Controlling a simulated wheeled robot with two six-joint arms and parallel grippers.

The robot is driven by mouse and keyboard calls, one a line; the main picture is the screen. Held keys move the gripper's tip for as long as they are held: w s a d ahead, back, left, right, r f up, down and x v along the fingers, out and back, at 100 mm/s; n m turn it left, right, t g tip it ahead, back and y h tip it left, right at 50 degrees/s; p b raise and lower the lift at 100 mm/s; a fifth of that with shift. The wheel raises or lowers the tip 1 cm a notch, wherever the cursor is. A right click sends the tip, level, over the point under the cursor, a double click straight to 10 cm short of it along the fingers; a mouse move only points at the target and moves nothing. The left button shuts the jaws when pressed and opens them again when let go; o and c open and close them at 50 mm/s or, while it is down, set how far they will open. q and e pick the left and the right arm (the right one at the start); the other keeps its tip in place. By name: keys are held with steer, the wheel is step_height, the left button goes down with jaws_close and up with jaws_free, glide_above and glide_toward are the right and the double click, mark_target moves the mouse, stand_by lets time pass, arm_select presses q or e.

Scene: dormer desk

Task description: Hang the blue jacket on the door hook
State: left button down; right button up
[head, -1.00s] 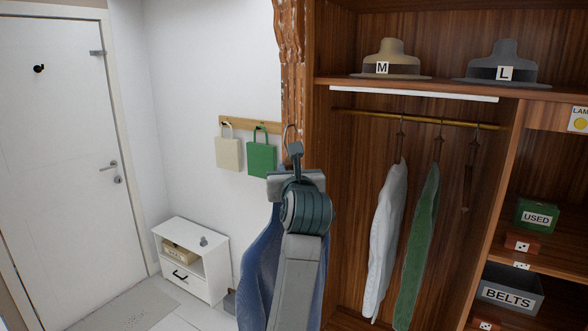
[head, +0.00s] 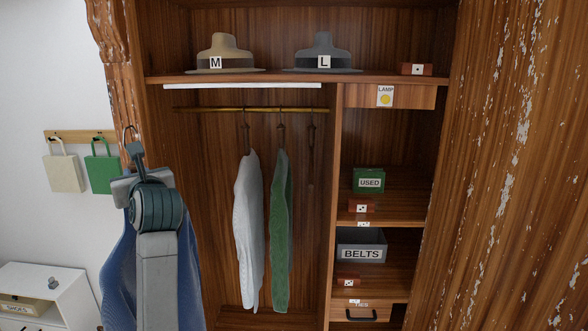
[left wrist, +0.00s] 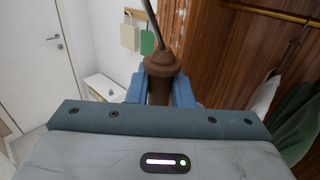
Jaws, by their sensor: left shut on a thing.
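The blue jacket (head: 117,262) hangs on its hanger at the left of the head view, partly hidden behind my left arm. My left gripper (head: 132,160) is shut on the hanger; the metal hook of the hanger rises above it. In the left wrist view the brown hanger neck (left wrist: 160,78) is clamped between the blue fingers. The white door (left wrist: 28,60) shows at the left of the left wrist view, with its handle (left wrist: 54,38). The door hook is in neither current view. My right gripper is not in view.
The open wardrobe fills the middle, with a rail (head: 245,109) holding a white garment (head: 248,225) and a green one (head: 281,240). Two bags hang on a wall rack (head: 80,136) at the left. A white cabinet (head: 72,300) stands below them.

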arm_select(q)
steer(key=w, duration=0.7)
steer(key=shift+w+d+b, duration=0.1)
steer(key=shift+w+b, duration=0.2)
steer(key=shift+w, duration=0.1)
steer(key=shift+r, duration=0.1)
steer(key=shift+s, duration=0.1)
